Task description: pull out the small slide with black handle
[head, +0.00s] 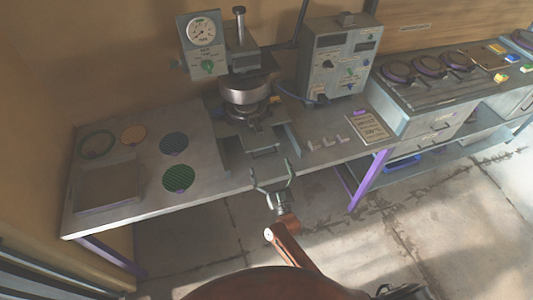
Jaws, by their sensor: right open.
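The press (246,90) stands on the grey bench, with a round metal chamber below its gauge. A small slide (262,141) sits low at the front of the press, at the bench's front edge. Its dark handle (264,153) faces me. My right gripper (271,170) is open and empty just in front of the handle, with its two fingers spread and pointing at the bench. I see no contact between the fingers and the handle. My left gripper is not in view.
A grey control box (337,62) stands right of the press, with small white pieces and a printed card (367,127) in front. Coloured discs (177,176) and a grey tray (109,187) lie at the left. Floor in front of the bench is clear.

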